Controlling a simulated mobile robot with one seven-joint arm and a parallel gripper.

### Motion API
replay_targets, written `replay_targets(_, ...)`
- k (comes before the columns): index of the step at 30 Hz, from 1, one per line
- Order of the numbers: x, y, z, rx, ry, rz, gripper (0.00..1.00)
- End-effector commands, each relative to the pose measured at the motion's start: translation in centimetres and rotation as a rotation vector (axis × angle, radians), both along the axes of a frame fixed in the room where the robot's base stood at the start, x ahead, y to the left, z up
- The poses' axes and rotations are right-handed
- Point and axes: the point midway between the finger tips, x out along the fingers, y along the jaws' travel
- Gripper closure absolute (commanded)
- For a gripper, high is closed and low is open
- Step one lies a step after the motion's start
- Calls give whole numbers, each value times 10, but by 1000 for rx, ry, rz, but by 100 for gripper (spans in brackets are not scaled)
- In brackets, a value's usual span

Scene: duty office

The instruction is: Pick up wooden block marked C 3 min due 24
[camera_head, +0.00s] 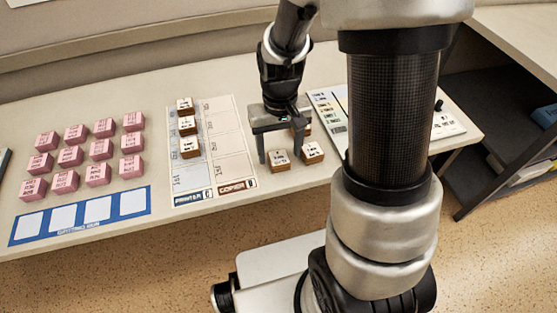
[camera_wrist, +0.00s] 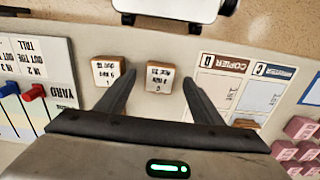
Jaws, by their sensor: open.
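Several small wooden blocks with white, printed tops stand on the desk near my gripper (camera_head: 280,146). One block (camera_wrist: 160,77) lies between the tips of my open fingers in the wrist view; its upside-down label seems to carry a C, but the rest is too small to read surely. In the head view this looks like the block (camera_head: 279,159) near the desk's front edge. A second wooden block (camera_wrist: 107,71) stands outside the fingers, also seen in the head view (camera_head: 312,152). My gripper holds nothing.
A printer and copier sheet (camera_head: 226,150) lies left of my gripper with wooden blocks (camera_head: 187,124) on its printer column. Pink blocks (camera_head: 84,155) stand in rows farther left, behind a blue-bordered strip (camera_head: 82,216). A board with sliders (camera_head: 449,122) lies right, partly hidden by my arm.

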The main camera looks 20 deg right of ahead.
Motion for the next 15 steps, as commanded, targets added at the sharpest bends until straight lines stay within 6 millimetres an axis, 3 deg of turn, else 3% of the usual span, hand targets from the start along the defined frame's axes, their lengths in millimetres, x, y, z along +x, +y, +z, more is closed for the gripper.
replay_targets(4, 0, 0, -19, 0, 2, 0, 39)
replay_targets(12, 0, 0, -22, 0, -1, 0, 39)
replay_targets(15, 0, 0, -22, 0, -1, 0, 53)
